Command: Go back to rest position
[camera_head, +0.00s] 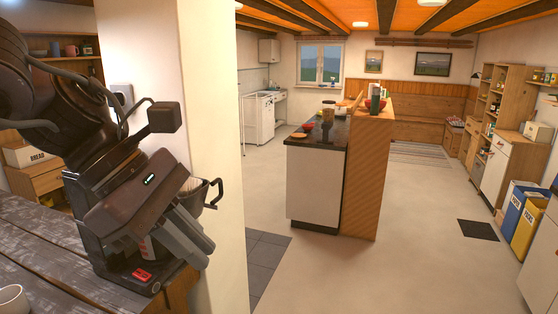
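My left gripper (196,248) comes in from the left, large and close. Its dark wrist with a small green light is above the grey fingers, which point down and to the right. The fingers overlap from this angle, so I cannot tell whether they are open or shut, and no held object can be made out. Behind and below the fingers is a dark appliance with a red switch (142,275), on a wooden table (40,245). The gripper hides much of it, and I cannot tell whether they touch. My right gripper is not in view.
A white cup (12,299) stands on the table's near left. A white pillar (190,80) rises just behind the gripper. A kitchen island (316,188) stands mid-room. Yellow and blue bins (521,225) line the right side. The floor between is largely clear, with a dark mat (478,230).

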